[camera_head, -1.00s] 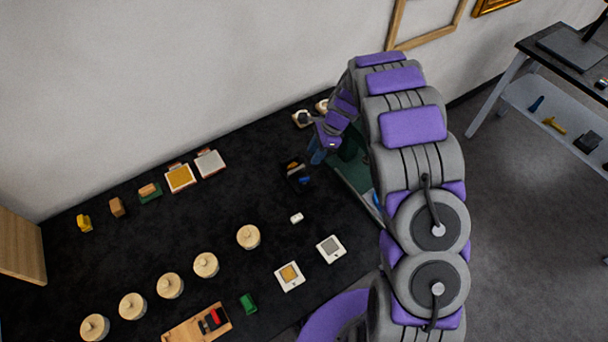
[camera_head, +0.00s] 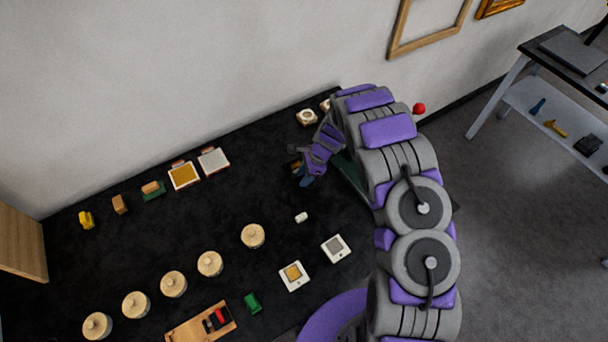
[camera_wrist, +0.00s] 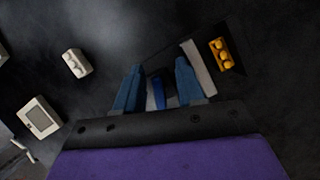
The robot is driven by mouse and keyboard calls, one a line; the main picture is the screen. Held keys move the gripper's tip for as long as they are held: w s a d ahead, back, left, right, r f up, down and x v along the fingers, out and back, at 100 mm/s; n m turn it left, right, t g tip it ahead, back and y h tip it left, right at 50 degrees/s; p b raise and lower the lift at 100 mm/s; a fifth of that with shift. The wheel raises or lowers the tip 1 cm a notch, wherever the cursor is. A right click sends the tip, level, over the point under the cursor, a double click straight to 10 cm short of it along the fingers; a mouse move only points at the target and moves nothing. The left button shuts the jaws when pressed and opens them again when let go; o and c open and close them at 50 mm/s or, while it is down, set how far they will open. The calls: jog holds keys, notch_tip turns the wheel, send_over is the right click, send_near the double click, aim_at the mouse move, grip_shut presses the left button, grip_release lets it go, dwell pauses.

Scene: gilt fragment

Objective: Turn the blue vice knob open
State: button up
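The vice shows in the wrist view as a dark body with a pale grey jaw (camera_wrist: 198,68). A yellow studded piece (camera_wrist: 222,55) lies beside the jaw. A blue part (camera_wrist: 158,92), which looks like the vice knob, shows between the two blue fingers of my gripper (camera_wrist: 159,66). The fingers are apart, with gaps beside the blue part; I cannot tell if either touches it. In the head view my gripper (camera_head: 306,180) is over the vice's place and hides most of it.
A small white block (camera_head: 301,217) and white square pieces (camera_head: 335,248) lie nearer on the black table (camera_head: 215,235). Several round wooden-looking pots (camera_head: 253,236) stand in a row to the left. A red ball (camera_head: 419,108) shows beyond my arm.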

jog(key=d, duration=0.2)
jog(key=shift+d+r, duration=0.2)
jog(key=shift+d, duration=0.2)
jog(key=shift+c, duration=1.1)
jog(key=shift+d, duration=0.2)
jog(key=shift+c, duration=1.5)
jog(key=shift+a, duration=0.35)
jog(key=shift+c, duration=0.7)
jog(key=shift+a, duration=0.75)
grip_shut()
jog(key=shift+d, duration=0.1)
jog(key=shift+d, duration=0.1)
